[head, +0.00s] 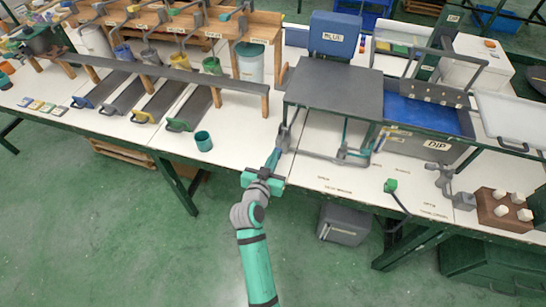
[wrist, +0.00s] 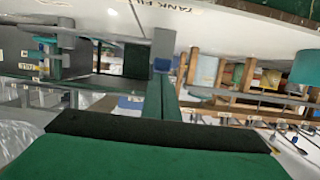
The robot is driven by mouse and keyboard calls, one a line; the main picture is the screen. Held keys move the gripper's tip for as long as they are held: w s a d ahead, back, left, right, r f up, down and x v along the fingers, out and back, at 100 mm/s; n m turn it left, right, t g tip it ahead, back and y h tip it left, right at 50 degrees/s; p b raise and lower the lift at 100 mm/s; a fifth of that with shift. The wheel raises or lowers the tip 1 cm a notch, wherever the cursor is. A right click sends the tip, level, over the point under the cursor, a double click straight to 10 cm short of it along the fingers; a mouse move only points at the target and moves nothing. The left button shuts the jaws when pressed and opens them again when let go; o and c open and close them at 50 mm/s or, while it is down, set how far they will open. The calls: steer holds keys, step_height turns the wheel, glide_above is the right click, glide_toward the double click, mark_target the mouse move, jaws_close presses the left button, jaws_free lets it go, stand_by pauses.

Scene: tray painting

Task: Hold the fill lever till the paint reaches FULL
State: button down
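In the wrist view my green fingers (wrist: 163,98) run together in the middle, with no gap showing. A grey block (wrist: 163,48) lies at their tips; I cannot tell whether they touch it. Part of a "TANK FILL" label shows on the white bench top (wrist: 120,15). In the head view a green-handled lever (head: 391,186) stands at the front edge, away from my gripper.
A blue dip tank (head: 410,115) marked DIP stands right of the dark stand (head: 333,92). A brown block with white pegs (head: 493,211) is at right. Open green floor lies in front.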

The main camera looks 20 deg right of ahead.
steer(key=r+v, duration=0.1)
steer(key=v, duration=1)
steer(key=shift+r, duration=0.2)
steer(key=shift+w+a, duration=0.1)
steer(key=shift+w, duration=0.05)
